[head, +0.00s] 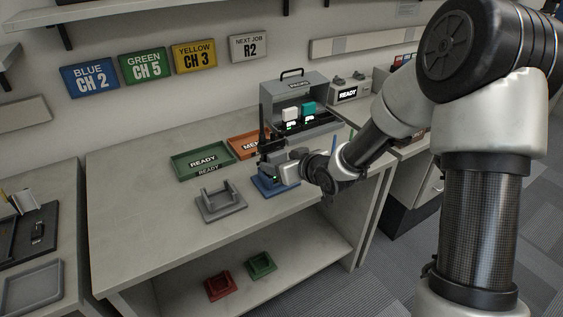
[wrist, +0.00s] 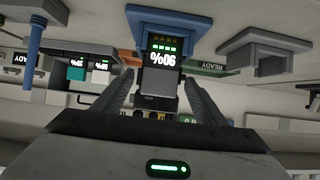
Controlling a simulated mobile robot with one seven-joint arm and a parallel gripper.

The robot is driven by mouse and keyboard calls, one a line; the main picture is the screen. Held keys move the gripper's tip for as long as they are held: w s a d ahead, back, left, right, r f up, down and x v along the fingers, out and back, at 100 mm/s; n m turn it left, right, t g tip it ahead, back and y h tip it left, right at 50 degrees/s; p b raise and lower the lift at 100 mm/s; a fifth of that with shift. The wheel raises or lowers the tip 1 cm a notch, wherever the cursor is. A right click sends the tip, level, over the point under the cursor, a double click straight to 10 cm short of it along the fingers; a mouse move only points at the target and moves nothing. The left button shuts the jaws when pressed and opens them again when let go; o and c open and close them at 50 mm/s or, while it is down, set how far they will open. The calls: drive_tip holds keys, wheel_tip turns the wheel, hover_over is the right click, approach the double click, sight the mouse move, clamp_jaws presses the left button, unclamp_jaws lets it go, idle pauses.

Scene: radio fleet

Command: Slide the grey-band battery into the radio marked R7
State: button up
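A dark battery with a plain grey end (wrist: 160,80), a lit "90%" readout and green bars shows upside down in the wrist view, above the blue stand (wrist: 168,22). In the head view a black upright radio with an antenna (head: 263,140) stands at the blue stand (head: 268,188); the battery's green light shows low in front of it. No R7 mark is legible. My gripper (wrist: 159,78) is open, one finger either side of the battery's grey end, with a narrow gap visible on the left. How deep the battery sits in the radio is hidden.
An empty grey stand (head: 221,204) is to the left on the bench. A green READY tray (head: 200,160) and an orange tray (head: 243,147) lie behind. A grey charger box (head: 292,85) holds white-band and teal-band batteries. The bench's left side is clear.

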drive_tip(key=p+v, duration=0.4)
drive_tip(key=v, duration=1.3)
drive_tip(key=shift+d, duration=0.15)
drive_tip(key=shift+s, duration=0.1)
